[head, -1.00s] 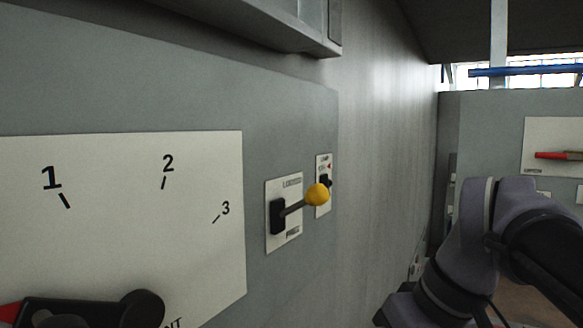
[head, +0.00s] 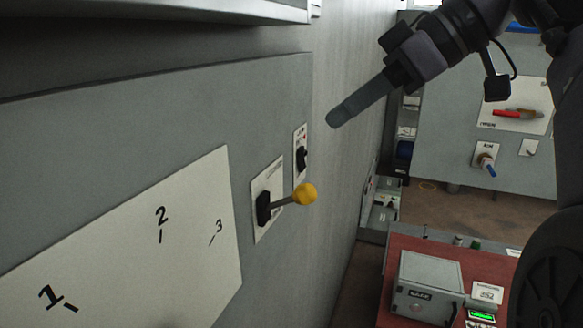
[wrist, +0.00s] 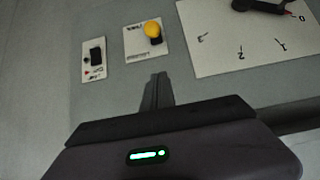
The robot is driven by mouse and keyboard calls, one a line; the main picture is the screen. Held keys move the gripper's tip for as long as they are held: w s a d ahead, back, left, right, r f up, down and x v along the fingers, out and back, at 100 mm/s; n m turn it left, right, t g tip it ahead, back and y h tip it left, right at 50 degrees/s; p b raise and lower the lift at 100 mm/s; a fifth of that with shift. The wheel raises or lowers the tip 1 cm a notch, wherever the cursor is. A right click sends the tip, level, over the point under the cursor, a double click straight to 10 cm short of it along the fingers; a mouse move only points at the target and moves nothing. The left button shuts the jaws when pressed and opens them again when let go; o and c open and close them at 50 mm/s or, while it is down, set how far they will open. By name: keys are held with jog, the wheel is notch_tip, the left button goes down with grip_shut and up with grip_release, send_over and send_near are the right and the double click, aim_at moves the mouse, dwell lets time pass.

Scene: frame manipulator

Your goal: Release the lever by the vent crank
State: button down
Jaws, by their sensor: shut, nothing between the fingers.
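The lever with the yellow ball knob (head: 305,194) juts on a grey rod from a black base on a white plate, to the right of the vent's numbered plate (head: 120,245). The knob also shows in the wrist view (wrist: 152,29), seen nearly end-on. The black vent crank (wrist: 262,5) is partly visible at the top right of the wrist view and out of the head view. My gripper (head: 336,119) is shut and empty. In the head view it appears above and right of the knob, apart from it. In the wrist view its fingertips (wrist: 158,77) point toward the panel, below the lever plate.
A small plate with a black switch (head: 302,158) sits beside the lever plate. A grey ledge (head: 150,50) overhangs the panel. A red table (head: 405,250) with a grey box (head: 428,285) stands at lower right. Another panel (head: 430,130) with a red handle stands behind.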

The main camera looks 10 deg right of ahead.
jog(key=b, duration=0.2)
send_over(309, 184)
jog(key=a, duration=0.1)
jog(key=f, duration=0.4)
jog(key=w+f, duration=0.1)
jog(key=f, duration=0.1)
jog(key=shift+a, duration=0.2)
jog(key=f, duration=0.2)
jog(key=d+f, duration=0.1)
jog(key=shift+s, duration=0.3)
jog(key=shift+s+d+f, duration=0.2)
jog(key=shift+d+f, duration=0.05)
jog(key=shift+f, duration=0.15)
jog(key=shift+w+a, duration=0.1)
